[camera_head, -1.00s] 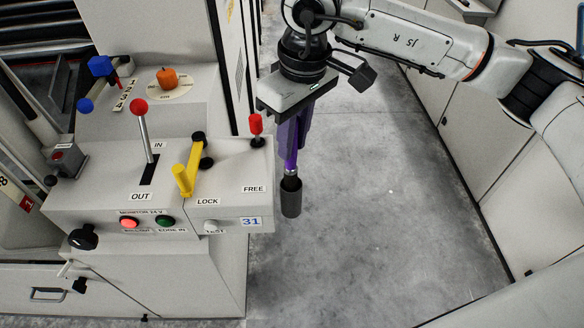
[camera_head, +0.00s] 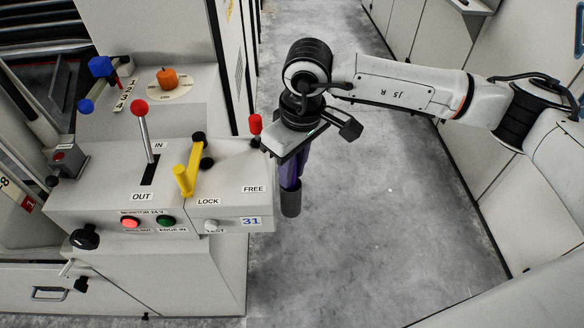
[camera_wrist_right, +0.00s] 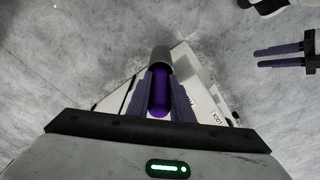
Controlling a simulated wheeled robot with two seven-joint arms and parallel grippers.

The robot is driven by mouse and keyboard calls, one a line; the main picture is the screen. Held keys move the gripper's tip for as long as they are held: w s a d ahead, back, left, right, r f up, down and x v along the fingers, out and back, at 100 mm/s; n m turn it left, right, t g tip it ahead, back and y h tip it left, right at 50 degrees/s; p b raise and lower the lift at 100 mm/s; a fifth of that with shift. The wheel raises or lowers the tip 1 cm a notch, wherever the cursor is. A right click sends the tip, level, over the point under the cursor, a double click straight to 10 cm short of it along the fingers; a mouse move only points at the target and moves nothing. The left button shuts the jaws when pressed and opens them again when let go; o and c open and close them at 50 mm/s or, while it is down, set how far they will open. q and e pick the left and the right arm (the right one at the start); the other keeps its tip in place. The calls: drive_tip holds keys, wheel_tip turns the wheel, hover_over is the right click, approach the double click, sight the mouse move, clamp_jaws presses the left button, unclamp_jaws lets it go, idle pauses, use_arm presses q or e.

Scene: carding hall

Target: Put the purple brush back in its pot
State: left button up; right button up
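The purple brush (camera_wrist_right: 160,98) is between the two fingers of my right gripper (camera_head: 291,178), which is shut on its handle.
The console (camera_head: 230,185) carries a red-knobbed lever (camera_head: 140,108), a yellow handle (camera_head: 184,178) and a red-topped pin (camera_head: 255,125) close to my right gripper. An orange pumpkin-like knob (camera_head: 167,78) sits behind. Open grey floor (camera_head: 370,220) lies to the right.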

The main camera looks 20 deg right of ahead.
drive_tip(key=o, duration=0.4)
drive_tip(key=shift+r, duration=0.1)
drive_tip(key=shift+r, duration=0.2)
drive_tip(key=r, duration=0.7)
drive_tip(key=s+r+b, duration=0.1)
drive_tip(key=r, duration=0.3)
drive_tip(key=shift+s+d+r, duration=0.1)
drive_tip(key=shift+d+r, duration=0.2)
